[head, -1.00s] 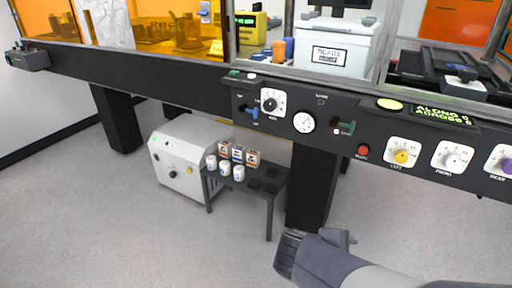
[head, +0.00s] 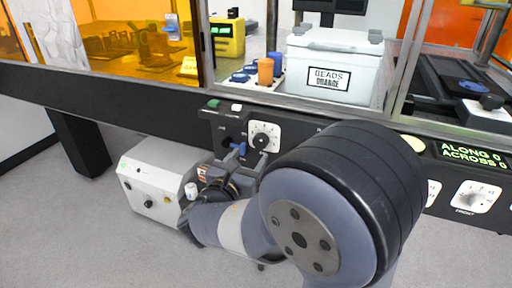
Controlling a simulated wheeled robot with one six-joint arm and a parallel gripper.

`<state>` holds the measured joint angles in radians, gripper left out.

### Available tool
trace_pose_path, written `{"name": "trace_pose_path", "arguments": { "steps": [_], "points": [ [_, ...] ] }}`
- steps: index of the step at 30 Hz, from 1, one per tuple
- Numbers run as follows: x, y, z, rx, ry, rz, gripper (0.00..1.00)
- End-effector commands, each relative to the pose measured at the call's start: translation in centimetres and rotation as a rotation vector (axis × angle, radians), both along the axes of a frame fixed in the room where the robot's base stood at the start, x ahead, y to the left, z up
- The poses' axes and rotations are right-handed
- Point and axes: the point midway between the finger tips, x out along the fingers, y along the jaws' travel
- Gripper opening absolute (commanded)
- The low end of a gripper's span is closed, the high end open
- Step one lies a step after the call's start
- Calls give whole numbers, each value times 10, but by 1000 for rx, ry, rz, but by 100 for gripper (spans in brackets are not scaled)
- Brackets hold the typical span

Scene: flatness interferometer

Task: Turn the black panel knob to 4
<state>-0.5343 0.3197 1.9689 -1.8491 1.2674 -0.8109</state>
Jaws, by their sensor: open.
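The black panel knob (head: 260,141) sits on a white square dial plate (head: 272,131) on the dark front panel. The dial's figures are too small to read, so I cannot tell its setting. My gripper (head: 228,168) is open, just below and left of the knob and apart from it as far as I can see. My wrist and forearm partly hide the gripper, and its fingertips are hard to make out. A blue lever (head: 239,148) is on the panel just left of the knob, close to my gripper.
A white dial marked FRONT (head: 473,196) and a green readout (head: 474,156) show at right. A white cabinet (head: 150,180) stands on the floor at left. A lidded white box (head: 335,65) is above.

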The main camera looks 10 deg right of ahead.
Motion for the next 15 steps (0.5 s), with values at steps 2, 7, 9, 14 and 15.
{"name": "trace_pose_path", "arguments": {
  "steps": [2, 7, 9, 14, 15],
  "points": [
    [12, -11, -1, 1, -1, -6, 59],
    [33, -25, -1, 0, 0, -4, 59],
    [39, -30, -1, 1, 1, -3, 59],
    [47, -35, 0, 0, 0, -1, 59],
    [48, -36, 0, 0, 0, -1, 59]
  ]
}}
